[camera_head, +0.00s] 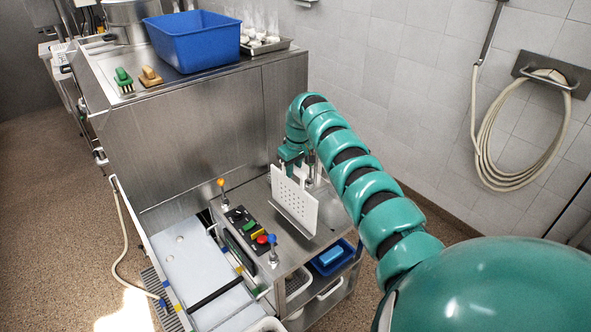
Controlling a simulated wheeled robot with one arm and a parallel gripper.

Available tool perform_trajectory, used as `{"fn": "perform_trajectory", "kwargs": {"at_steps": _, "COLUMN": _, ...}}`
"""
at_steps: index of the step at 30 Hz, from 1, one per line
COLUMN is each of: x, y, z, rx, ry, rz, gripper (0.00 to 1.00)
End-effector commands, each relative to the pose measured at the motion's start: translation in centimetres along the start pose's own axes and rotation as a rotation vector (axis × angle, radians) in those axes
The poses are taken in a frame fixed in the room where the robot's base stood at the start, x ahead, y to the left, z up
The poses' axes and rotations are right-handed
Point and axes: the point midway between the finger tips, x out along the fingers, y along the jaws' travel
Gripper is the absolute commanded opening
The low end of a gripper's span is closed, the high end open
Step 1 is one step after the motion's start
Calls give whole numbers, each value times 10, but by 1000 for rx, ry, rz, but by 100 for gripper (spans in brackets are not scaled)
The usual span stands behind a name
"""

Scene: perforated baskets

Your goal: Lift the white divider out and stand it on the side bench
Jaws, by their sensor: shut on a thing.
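The white divider (294,201) is an upright perforated panel with a bent lower edge, seen in the head view over the steel side bench (330,216). My gripper (303,170) is at the divider's top edge and shut on it. The arm comes in from the lower right and hides part of the bench behind the divider. The divider's bottom is at or just above the bench top; I cannot tell whether it touches. The fingertips are small and partly hidden.
A control panel with coloured buttons (248,232) and knobbed levers lies left of the divider. A blue tray (332,257) sits on the shelf below. A tall steel unit (200,125) behind holds a blue tub (193,40) and brushes. A coiled hose (520,130) hangs at right.

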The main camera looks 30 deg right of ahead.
Motion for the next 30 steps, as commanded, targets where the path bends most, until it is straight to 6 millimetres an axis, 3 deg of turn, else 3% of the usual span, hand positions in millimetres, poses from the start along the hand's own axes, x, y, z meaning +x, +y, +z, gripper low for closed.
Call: {"fn": "perform_trajectory", "kwargs": {"at_steps": 30, "x": 20, "y": 4, "z": 12, "rx": 17, "ry": -13, "rz": 7, "gripper": 0}}
